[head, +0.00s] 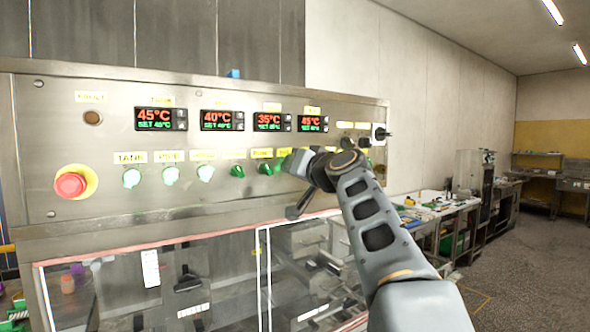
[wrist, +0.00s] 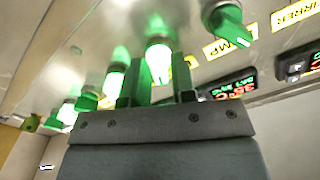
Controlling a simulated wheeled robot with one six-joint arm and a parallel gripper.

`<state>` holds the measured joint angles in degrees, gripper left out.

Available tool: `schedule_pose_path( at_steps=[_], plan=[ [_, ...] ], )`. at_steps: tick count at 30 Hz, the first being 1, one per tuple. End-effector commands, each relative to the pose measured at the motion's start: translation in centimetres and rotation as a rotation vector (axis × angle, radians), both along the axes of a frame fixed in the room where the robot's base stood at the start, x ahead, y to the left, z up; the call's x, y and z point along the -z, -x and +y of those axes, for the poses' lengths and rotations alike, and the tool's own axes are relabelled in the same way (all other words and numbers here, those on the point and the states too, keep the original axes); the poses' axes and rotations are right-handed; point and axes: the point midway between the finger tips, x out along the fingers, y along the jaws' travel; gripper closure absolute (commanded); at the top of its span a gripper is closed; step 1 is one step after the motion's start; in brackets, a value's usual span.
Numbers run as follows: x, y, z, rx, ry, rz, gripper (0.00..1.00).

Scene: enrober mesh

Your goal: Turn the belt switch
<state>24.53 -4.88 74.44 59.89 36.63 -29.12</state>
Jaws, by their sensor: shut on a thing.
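A row of green rotary switches runs along the lower part of the steel control panel (head: 225,136). The switch to the right of the one marked PUMP, apparently the belt switch (wrist: 159,55), is held between the fingers of my gripper (wrist: 158,88) in the wrist view. It glows green, and its own label is too covered to read. The pump switch (wrist: 227,20) stands beside it, outside the fingers. In the head view my gripper (head: 296,164) is against the panel at the right part of the row, and my wrist hides most of the held switch.
A red emergency stop button (head: 70,184) is at the panel's left. Several temperature displays (head: 160,119) sit above the switches. A clear guarded enclosure (head: 205,281) lies below the panel. Work benches (head: 455,207) and open floor (head: 530,262) are at the right.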

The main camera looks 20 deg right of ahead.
Motion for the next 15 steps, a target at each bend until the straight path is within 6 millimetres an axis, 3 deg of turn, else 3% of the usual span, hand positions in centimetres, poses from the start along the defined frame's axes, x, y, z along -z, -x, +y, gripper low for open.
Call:
schedule_pose_path(
  at_steps=[15],
  plan=[
    [-0.01,0.00,-0.06,0.000,-0.102,0.011,0.99]
  ],
)
